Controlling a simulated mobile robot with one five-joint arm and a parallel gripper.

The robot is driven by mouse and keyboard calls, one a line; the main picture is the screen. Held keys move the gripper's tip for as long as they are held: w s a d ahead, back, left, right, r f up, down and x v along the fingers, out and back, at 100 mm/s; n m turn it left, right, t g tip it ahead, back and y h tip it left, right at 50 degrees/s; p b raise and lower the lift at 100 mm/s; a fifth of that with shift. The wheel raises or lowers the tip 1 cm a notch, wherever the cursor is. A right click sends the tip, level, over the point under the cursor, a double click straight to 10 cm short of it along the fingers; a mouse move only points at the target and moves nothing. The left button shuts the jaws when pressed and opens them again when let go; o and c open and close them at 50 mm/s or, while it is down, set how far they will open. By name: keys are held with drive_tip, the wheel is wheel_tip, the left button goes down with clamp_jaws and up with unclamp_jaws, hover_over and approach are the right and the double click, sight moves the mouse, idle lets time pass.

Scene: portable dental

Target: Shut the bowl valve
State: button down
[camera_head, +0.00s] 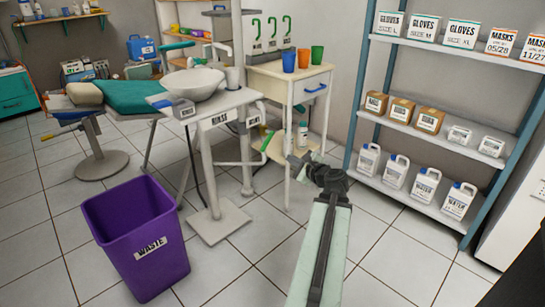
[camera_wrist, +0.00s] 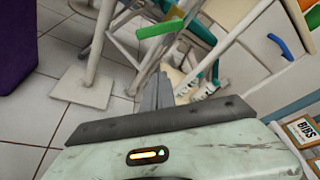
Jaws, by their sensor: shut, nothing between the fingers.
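The white bowl (camera_head: 192,86) stands on a small stand labelled RINSE, with pipes below it. A green lever (camera_head: 267,141) sits low at the right end of the stand's pipework, and I take it to be the bowl valve. In the wrist view the green lever (camera_wrist: 160,29) lies slightly tilted, above and ahead of the fingertips. My gripper (camera_head: 297,163) is close to the lever on its right in the head view, apart from it as far as I can tell. In the wrist view my gripper (camera_wrist: 158,78) is shut and empty. The valve body is partly hidden.
A purple waste bin (camera_head: 137,238) stands at the left front. A white cabinet (camera_head: 290,82) with cups is behind my gripper, with a bottle (camera_head: 302,136) beneath it. Shelves (camera_head: 425,130) with jugs are at the right. Tiled floor is clear in front.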

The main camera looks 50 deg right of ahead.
drive_tip(key=b+x, duration=0.2)
drive_tip(key=x, duration=0.8)
drive_tip(key=a+r+p, duration=0.2)
drive_tip(key=a+r, duration=0.1)
drive_tip(key=shift+w+p, duration=0.3)
drive_tip(key=shift+p, duration=0.05)
